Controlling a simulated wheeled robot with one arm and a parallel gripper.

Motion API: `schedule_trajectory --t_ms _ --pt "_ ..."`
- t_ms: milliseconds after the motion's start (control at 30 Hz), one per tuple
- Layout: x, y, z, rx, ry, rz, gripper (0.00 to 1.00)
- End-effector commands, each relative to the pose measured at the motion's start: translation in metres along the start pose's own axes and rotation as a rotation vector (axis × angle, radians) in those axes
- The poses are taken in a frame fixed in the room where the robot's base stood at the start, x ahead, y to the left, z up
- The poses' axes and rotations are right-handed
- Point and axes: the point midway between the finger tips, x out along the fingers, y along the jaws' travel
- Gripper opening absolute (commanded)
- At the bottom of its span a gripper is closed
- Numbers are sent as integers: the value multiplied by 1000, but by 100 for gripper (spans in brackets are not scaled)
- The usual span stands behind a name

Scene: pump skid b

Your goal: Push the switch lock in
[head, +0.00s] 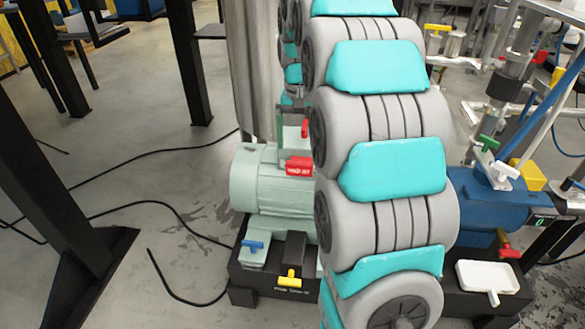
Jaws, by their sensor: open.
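I cannot single out the switch lock for certain. A red block with white lettering (299,166) sits beside the pale green motor (262,180), partly covered by my arm. A small red handle (304,129) stands just above it. My grey and teal arm fills the middle of the view and hides much of the skid.
A blue T-handle (254,245) and a yellow one (290,278) are on the dark skid base. Black cables cross the open floor at left.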

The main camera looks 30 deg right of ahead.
Motion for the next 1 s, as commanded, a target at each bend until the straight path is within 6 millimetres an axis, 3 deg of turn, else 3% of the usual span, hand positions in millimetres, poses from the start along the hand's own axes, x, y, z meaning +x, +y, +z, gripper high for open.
schedule_trajectory --t_ms 167,567,867,1000 --pt "15 0 0 0 -1 0 100" --pt "72 0 1 -1 -3 1 100" --pt "76 0 1 -1 0 0 100" --pt "76 0 1 -1 -1 0 85"
